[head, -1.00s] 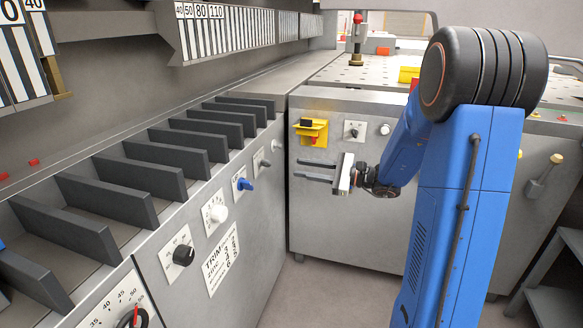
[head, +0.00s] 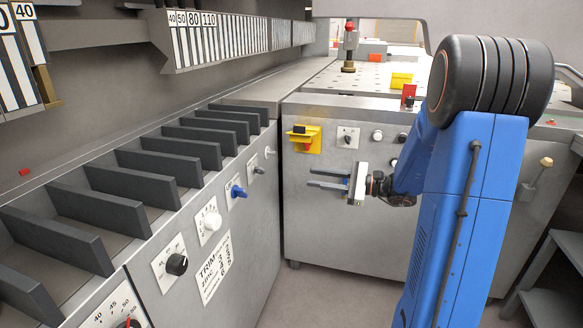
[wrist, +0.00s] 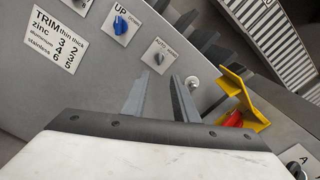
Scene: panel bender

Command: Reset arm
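My gripper (head: 311,178) is in front of the grey machine cabinet, its two dark fingers pointing left. It also shows in the wrist view (wrist: 159,80), with a gap between the fingers. It is open and holds nothing. My blue arm covers part of the cabinet at the right in the head view.
The left machine front carries a blue UP/DOWN knob (head: 238,191), a white knob (head: 211,222) and a black knob (head: 177,264). A yellow switch with a red part (head: 305,138) is on the cabinet (head: 330,240). Dark upright dividers (head: 145,178) line the left bench. Floor shows between the machines.

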